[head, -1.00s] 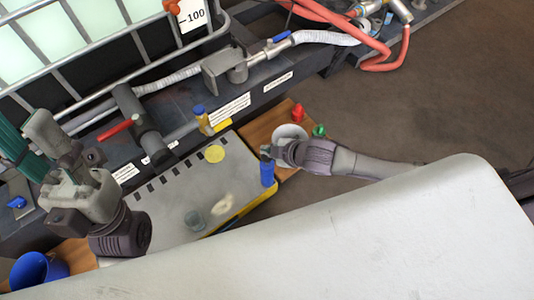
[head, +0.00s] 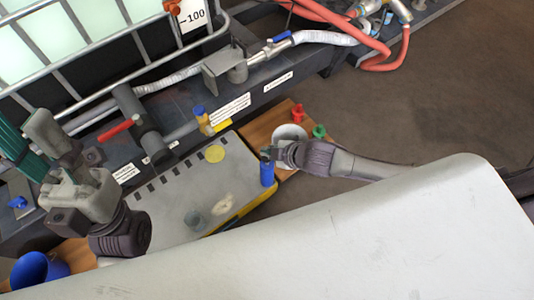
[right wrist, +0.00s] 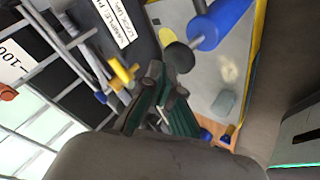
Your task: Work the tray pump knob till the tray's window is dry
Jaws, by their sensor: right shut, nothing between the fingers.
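The grey tray (head: 180,190) with a yellow edge lies below the dark rail. A blue cylinder (head: 267,173), which looks like the pump knob, stands at its right end; it also shows in the right wrist view (right wrist: 222,24). My right gripper (head: 268,153) is shut and empty, right at the top of the blue cylinder in the head view; I cannot tell whether they touch. Its fingers (right wrist: 160,85) show in the right wrist view. A pale oval patch (head: 224,203) lies on the tray; I cannot tell if it is the window. My left gripper (head: 55,160) is at the left, its opening unclear.
Red (head: 298,111) and green (head: 319,131) pieces sit right of my gripper. A red-handled valve (head: 115,129) and a caged tank (head: 75,35) are behind. A blue cup (head: 38,270) is lower left.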

